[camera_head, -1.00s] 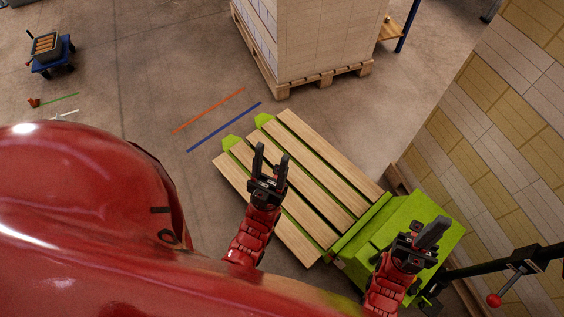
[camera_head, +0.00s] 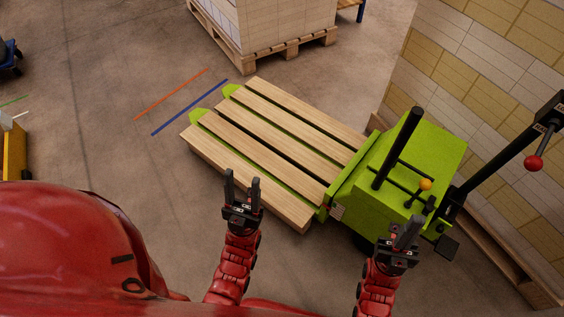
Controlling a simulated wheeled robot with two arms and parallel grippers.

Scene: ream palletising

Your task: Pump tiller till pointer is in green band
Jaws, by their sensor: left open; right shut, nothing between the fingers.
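The lime-green pallet truck (camera_head: 437,152) stands right of centre, its forks under a wooden slatted pallet (camera_head: 285,132). A thick black bar (camera_head: 398,148) stands up from its green body, near a thin rod with an orange knob (camera_head: 425,184). A long black arm (camera_head: 498,162) with a red ball (camera_head: 533,163) reaches up to the right; it looks like the tiller. My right gripper (camera_head: 407,228) is shut and empty in front of the truck's body. My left gripper (camera_head: 242,178) is open and empty by the pallet's near edge. I cannot make out a pointer or green band.
A wall of tan and white blocks (camera_head: 480,75) rises behind the truck, with a wooden pallet (camera_head: 500,255) along its foot. A stacked pallet load (camera_head: 285,25) stands at the back. Orange and blue floor lines (camera_head: 190,105) lie left of the forks, with open floor around them.

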